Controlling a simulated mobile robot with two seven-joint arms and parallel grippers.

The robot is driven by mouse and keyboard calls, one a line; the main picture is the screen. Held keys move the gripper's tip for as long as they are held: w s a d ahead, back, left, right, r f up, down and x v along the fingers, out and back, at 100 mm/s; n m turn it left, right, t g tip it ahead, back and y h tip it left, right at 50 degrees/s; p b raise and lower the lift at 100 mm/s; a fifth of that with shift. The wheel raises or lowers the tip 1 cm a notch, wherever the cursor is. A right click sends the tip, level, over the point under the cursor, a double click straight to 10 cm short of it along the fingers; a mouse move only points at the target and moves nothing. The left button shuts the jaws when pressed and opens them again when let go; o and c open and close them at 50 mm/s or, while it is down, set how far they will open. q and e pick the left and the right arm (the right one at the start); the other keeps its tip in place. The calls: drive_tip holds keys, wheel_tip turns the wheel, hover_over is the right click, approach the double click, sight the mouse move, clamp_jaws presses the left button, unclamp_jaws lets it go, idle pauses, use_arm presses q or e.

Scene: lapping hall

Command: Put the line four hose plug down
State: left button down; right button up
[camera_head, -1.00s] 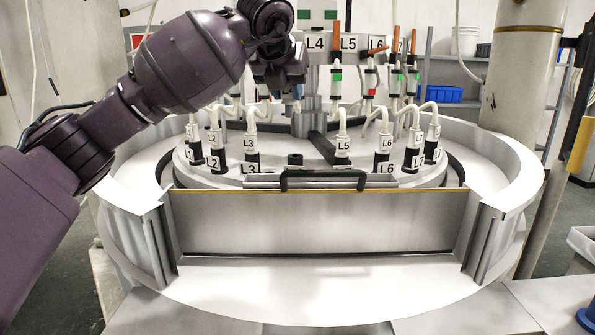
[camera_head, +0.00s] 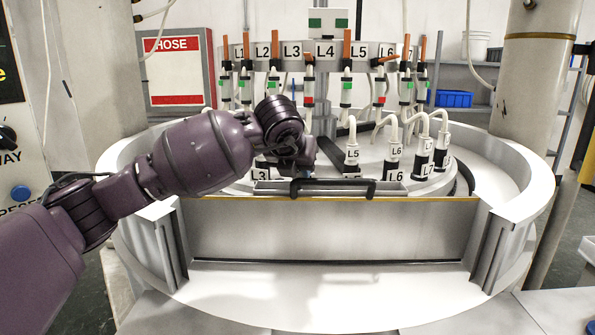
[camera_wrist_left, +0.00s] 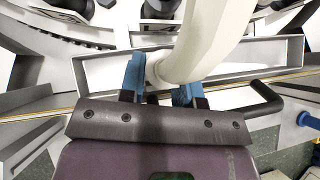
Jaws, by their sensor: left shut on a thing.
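My left gripper (camera_wrist_left: 160,84) has its blue fingers shut on a cream hose plug (camera_wrist_left: 203,38), which rises and curves to the upper right in the left wrist view. No label shows on the held part, so its line number cannot be read. In the head view my left wrist is low over the front of the round machine, and it hides the fingers and the plug. The L4 label (camera_head: 324,53) is on the manifold at the back. My right gripper is not in view.
Plugs L5 (camera_head: 352,155), L6 (camera_head: 395,152) and L7 stand on the round top, right of my wrist. A shallow grey trough (camera_head: 410,188) with a black handle (camera_head: 333,188) spans the front. Several orange-handled valves hang behind.

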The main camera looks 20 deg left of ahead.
use_arm(q)
drive_tip(key=shift+f, duration=0.55)
drive_tip(key=shift+f, duration=0.2)
drive_tip(key=c, duration=1.1)
unclamp_jaws()
drive_tip(key=shift+o, duration=1.4)
drive_tip(key=shift+r, duration=0.1)
